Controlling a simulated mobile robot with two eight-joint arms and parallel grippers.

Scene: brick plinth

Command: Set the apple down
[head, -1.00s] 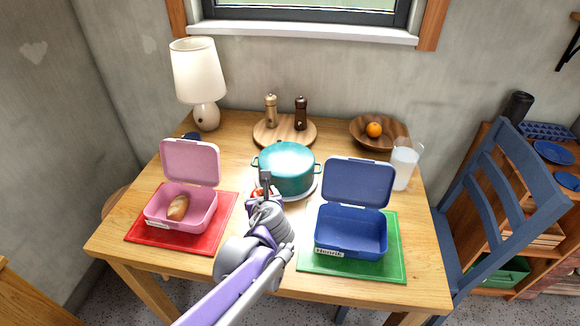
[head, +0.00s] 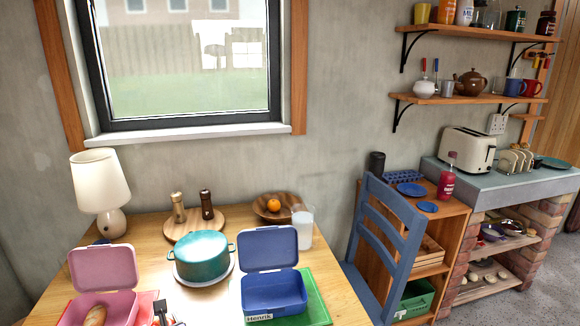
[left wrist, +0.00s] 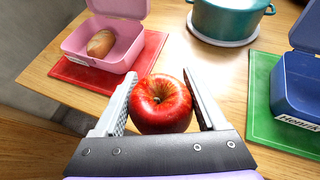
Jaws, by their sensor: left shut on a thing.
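A red apple (left wrist: 160,104) is between the two fingers of my left gripper (left wrist: 161,90) in the left wrist view, and the gripper is shut on it. Behind it is bare wooden table between the two mats; I cannot tell how high it is held. In the head view, only the tip of my left gripper (head: 163,312) shows at the bottom edge, and the apple is not clear there. The blue lunch box (head: 275,293), labelled Henrik, stands open and looks empty. The pink lunch box (head: 104,302) stands open with a bread roll (left wrist: 101,43) inside. My right gripper is not in view.
The pink box is on a red mat (left wrist: 148,51), the blue box on a green mat (head: 318,302). A teal pot (head: 201,258) stands behind. A wooden bowl (head: 268,216) with an orange, a jug (head: 302,228) and a lamp (head: 100,185) are farther back.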

